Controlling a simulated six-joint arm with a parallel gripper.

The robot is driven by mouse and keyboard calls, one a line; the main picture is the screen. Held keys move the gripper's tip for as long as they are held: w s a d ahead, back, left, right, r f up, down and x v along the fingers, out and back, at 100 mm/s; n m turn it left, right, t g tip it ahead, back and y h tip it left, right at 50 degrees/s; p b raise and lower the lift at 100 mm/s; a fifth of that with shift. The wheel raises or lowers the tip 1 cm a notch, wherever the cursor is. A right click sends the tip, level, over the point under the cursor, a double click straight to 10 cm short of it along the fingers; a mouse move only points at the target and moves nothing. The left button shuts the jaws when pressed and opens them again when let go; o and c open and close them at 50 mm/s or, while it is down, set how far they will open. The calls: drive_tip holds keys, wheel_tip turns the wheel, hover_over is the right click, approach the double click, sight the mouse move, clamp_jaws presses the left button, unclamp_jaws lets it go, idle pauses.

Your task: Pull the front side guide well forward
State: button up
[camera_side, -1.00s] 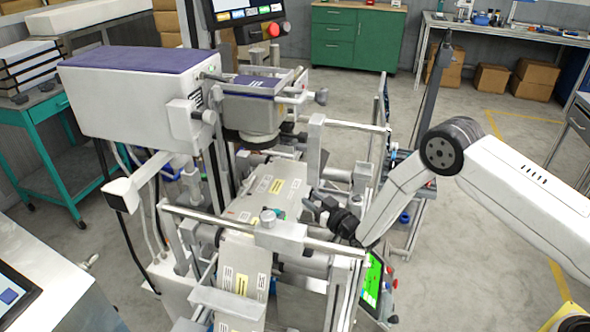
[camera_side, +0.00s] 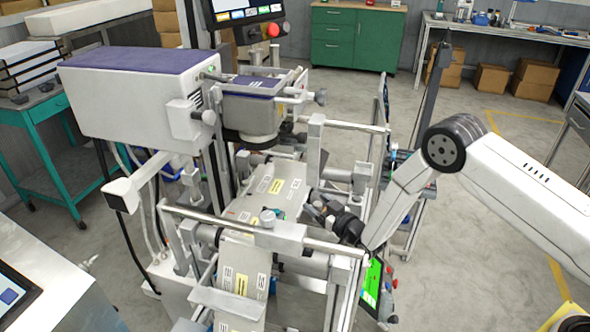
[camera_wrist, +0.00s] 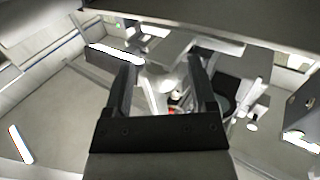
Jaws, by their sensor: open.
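The labelled film web (camera_side: 275,185) runs down through the machine under several cross rods. A grey block with a round knob (camera_side: 280,236) sits on the front cross rod, and a tall grey bracket (camera_side: 314,135) hangs on the rod behind it. I cannot tell for sure which part is the front side guide. My gripper (camera_side: 315,209) is at the web's right edge, behind and to the right of the knobbed block. In the wrist view my gripper (camera_wrist: 163,68) is open, its two dark fingers apart, with pale metal parts beyond them. Nothing is clearly held; contact is unclear.
A green-screened panel (camera_side: 372,282) is below my wrist at the machine's right. The front rod (camera_side: 335,248) runs close in front of my gripper. A white printer unit (camera_side: 140,100) with a purple top stands at the left. Open floor (camera_side: 480,235) lies to the right.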

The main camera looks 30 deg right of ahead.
drive_tip(key=s+r, duration=0.3)
drive_tip(key=r, duration=0.4)
drive_tip(key=shift+s+d, duration=0.2)
drive_tip(key=shift+d, duration=0.2)
drive_tip(key=shift+r, duration=0.1)
idle(0.4)
drive_tip(key=s+d+r+g+h, duration=0.1)
drive_tip(key=s+d+r+g, duration=0.1)
drive_tip(key=s+g, duration=0.3)
drive_tip(key=s+d+r+m+g+h, duration=0.1)
drive_tip(key=s+d+g, duration=0.3)
drive_tip(key=s, duration=0.9)
drive_tip(key=s+d+r+m+g+h, duration=0.1)
drive_tip(key=s+d+r+g, duration=0.1)
drive_tip(key=s+g, duration=0.4)
drive_tip(key=s+r, duration=0.1)
drive_tip(key=s, duration=0.2)
drive_tip(key=shift+s+d, duration=0.15)
drive_tip(key=shift+d, duration=0.25)
